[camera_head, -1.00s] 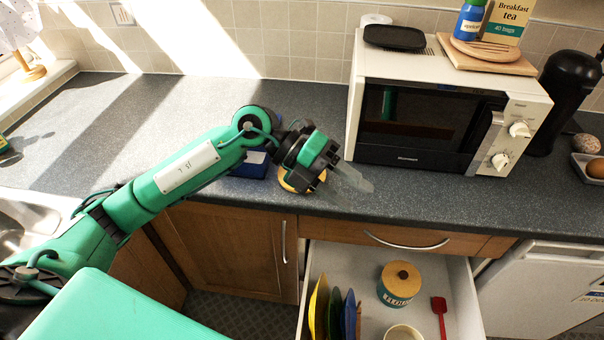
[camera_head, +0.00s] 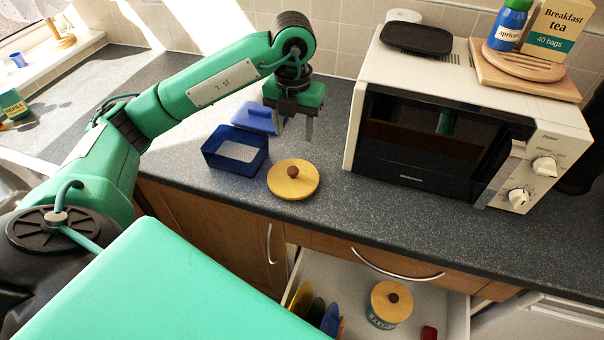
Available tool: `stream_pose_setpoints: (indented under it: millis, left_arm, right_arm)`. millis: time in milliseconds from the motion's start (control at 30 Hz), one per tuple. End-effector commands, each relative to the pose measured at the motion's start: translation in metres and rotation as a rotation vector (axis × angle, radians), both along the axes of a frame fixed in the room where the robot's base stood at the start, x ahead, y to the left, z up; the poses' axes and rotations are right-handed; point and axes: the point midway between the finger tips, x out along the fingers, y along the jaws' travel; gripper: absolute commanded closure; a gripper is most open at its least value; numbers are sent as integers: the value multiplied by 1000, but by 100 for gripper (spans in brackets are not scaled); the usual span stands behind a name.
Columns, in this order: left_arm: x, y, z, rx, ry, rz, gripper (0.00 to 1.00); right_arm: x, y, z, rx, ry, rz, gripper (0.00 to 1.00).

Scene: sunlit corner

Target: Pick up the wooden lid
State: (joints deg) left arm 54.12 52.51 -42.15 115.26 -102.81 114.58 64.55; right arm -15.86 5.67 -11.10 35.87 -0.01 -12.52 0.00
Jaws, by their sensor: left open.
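A round, yellow wooden lid (camera_head: 306,186) with a dark brown knob lies flat on the grey worktop, near its front edge. My left gripper (camera_head: 295,130) is open and empty. It points down over the worktop, behind the lid in the picture and apart from it. A similar wooden lid (camera_head: 380,301) sits on a teal canister in the open drawer below. My right gripper is not in view.
An open blue box (camera_head: 224,160) stands left of the lid, with a blue box lid (camera_head: 256,117) behind it. A white microwave (camera_head: 358,127) stands to the right. The open drawer (camera_head: 455,318) also holds upright coloured plates and a red object.

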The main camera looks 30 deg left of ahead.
Motion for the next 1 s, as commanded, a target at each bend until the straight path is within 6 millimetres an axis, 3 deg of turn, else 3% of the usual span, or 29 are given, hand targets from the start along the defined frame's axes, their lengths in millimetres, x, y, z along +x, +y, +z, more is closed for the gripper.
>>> stream_pose_setpoints:
  millis: [100,233,367,600,1000]
  left_arm:
    - [-1,-1,-19,-2,6,0,48]
    - [-2,0,-44,-1,6,-2,48]
    - [-1,0,-62,-3,2,-1,48]
    - [-1,1,-76,-4,2,-2,48]
    - [-3,5,-121,-3,1,-2,48]
  right_arm:
    - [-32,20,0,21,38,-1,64]
    - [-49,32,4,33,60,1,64]
    - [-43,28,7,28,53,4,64]
    - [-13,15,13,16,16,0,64]
    - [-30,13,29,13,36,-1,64]
